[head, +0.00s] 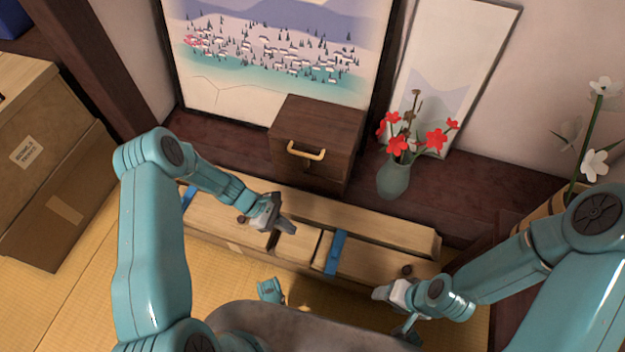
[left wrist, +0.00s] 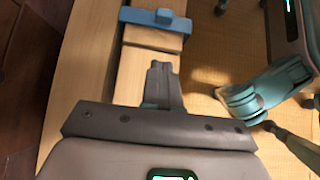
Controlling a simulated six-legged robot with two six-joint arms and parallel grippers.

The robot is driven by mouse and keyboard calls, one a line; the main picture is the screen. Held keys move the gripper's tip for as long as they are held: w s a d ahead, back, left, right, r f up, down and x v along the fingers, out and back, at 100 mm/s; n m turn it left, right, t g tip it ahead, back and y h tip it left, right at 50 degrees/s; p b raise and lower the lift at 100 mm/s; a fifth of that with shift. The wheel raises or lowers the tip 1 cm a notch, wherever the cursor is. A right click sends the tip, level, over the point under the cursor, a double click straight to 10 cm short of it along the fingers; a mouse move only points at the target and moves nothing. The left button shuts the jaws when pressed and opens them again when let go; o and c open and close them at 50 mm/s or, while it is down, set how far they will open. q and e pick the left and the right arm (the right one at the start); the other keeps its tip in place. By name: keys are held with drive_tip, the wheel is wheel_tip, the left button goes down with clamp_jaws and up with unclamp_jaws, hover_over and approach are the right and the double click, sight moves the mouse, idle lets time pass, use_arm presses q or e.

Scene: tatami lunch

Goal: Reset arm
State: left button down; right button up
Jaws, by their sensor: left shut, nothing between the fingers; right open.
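My left gripper (head: 284,222) is in the head view, above the long low wooden bench (head: 345,226). Its fingers are together with nothing between them. In the left wrist view my left gripper (left wrist: 163,68) points along the wood, towards a blue clasp (left wrist: 155,20). My right gripper (head: 392,312) is at the lower right of the head view, in front of the right end of the bench. It is open and appears empty.
A dark wooden box (head: 318,135) with a brass handle stands behind the bench. A green vase (head: 393,180) with red flowers is to its right. Cardboard boxes (head: 45,160) stand at the left. Open tatami (head: 60,310) lies at the lower left.

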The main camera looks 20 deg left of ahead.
use_arm(q)
drive_tip(key=s+d+r+m+g+y, duration=0.1)
drive_tip(key=s+d+r+m+g, duration=0.15)
drive_tip(key=s+d+r, duration=0.2)
drive_tip(key=s+d+r+m+t+y, duration=0.1)
drive_tip(key=s+r+m+t+y, duration=0.2)
drive_tip(key=s+m, duration=0.85)
wheel_tip(320, 180, up, 29)
drive_tip(key=w+m+y+p, duration=0.1)
drive_tip(key=p, duration=2.9)
drive_tip(key=shift+w+d+m+p, duration=0.25)
drive_tip(key=shift+d+m+p, duration=0.05)
